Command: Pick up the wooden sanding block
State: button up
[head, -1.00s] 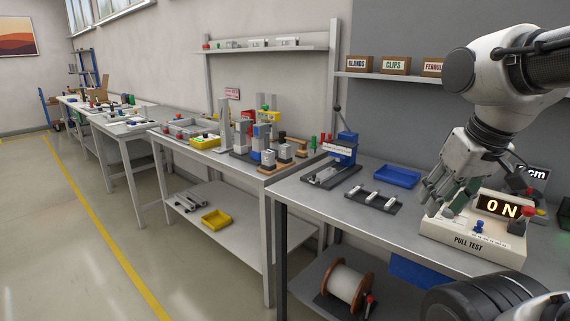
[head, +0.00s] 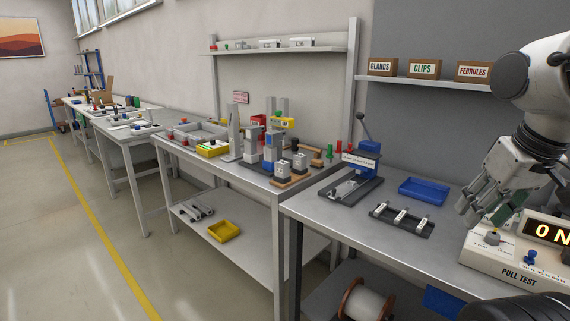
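I cannot make out the wooden sanding block for certain. Small brown wooden-looking pieces (head: 293,180) lie at the front of the middle bench, among grey fixtures, but they are too small to identify. My gripper (head: 474,212) is at the right of the head view, pointing down beside and above the cream PULL TEST box (head: 495,262). It is far to the right of the brown pieces. A green part (head: 509,211) shows by its fingers. Whether the fingers are open or hold anything is unclear.
The near bench (head: 335,212) carries a blue lever press (head: 362,160), a dark rack (head: 402,220) and a blue tray (head: 424,190). A yellow bin (head: 223,231) sits on the middle bench's lower shelf. The floor (head: 60,255) at left is clear.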

aim_at(316, 163)
jog(key=i+j+z, duration=0.15)
jog(key=z, duration=0.55)
jog(key=i+j+z, duration=0.2)
jog(key=j, duration=0.25)
jog(key=j+z, duration=0.2)
jog(key=j, duration=0.2)
jog(key=i+j+z, duration=0.2)
jog(key=j, duration=0.3)
jog(key=i+j, duration=0.1)
jog(key=j, duration=0.85)
jog(key=i+j+z, duration=0.15)
jog(key=j, duration=1.75)
jog(key=i+z, duration=0.05)
jog(key=i, duration=0.05)
